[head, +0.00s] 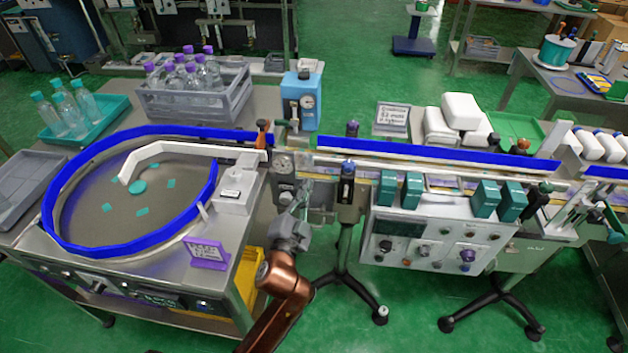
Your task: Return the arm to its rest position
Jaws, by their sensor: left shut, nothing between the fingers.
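My left arm (284,285), copper-coloured, comes up from the bottom of the head view, left of the middle. Its grey left gripper (302,195) points away from me, at the near side of the conveyor between the round table and the control box. The gripper is small here; its fingers are shut with nothing seen between them. I cannot tell whether the fingertips touch the machine parts behind them. My right gripper is not in view.
A round turntable with a blue rail (130,243) is at left. A grey crate of purple-capped bottles (195,105) and a teal tray (100,122) stand behind. A conveyor with a blue rail (430,155) runs right, above a control box (430,240). Green floor (390,335) is clear in front.

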